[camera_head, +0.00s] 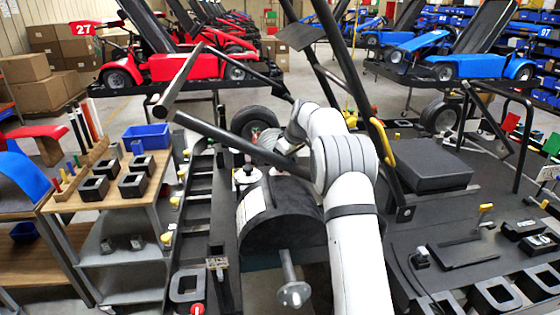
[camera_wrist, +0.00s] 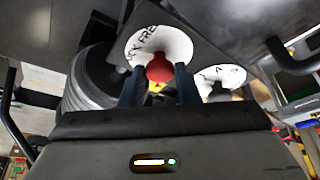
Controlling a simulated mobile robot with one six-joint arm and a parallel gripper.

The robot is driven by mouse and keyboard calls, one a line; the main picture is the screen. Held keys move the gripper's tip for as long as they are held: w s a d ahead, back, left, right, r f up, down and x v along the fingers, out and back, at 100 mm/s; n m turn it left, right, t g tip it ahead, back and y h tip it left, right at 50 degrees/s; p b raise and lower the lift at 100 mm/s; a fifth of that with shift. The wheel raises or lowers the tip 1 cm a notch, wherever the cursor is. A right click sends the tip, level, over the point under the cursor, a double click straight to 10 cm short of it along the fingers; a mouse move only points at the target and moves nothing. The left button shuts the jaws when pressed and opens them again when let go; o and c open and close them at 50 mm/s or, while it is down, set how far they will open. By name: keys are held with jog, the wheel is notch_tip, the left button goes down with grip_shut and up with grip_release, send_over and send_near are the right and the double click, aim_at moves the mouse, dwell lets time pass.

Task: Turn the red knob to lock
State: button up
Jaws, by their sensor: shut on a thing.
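The red knob (camera_wrist: 159,68) sits on a round white disc (camera_wrist: 145,42) with black lettering; part of it reads "FREE". My gripper (camera_wrist: 160,82) is shut on the red knob, with one dark finger on each side of it. A small yellow mark shows just below the knob, between the fingers. In the head view my white arm reaches over the black kart frame, and I cannot make out the fingers or their hold there.
A second white lettered disc (camera_wrist: 221,77) is close to the right of my gripper. In the head view, black frame bars (camera_head: 235,140) cross near my wrist, and a wooden-topped cart (camera_head: 85,205) stands at the left.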

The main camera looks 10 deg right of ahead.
jog(key=n, duration=0.1)
jog(key=n+g+p, duration=0.1)
jog(key=n, duration=0.1)
jog(key=n+y+p, duration=0.1)
jog(key=n, duration=0.1)
jog(key=shift+w+d+r, duration=0.15)
jog(key=shift+w, duration=0.1)
jog(key=shift+n+g+p, duration=0.3)
jog(key=shift+p, duration=0.05)
jog(key=o, duration=1)
jog(key=shift+c, duration=0.2)
jog(key=b+v, duration=0.1)
jog(key=v, duration=0.6)
jog(key=shift+d+r, duration=0.2)
jog(key=shift+r, duration=0.05)
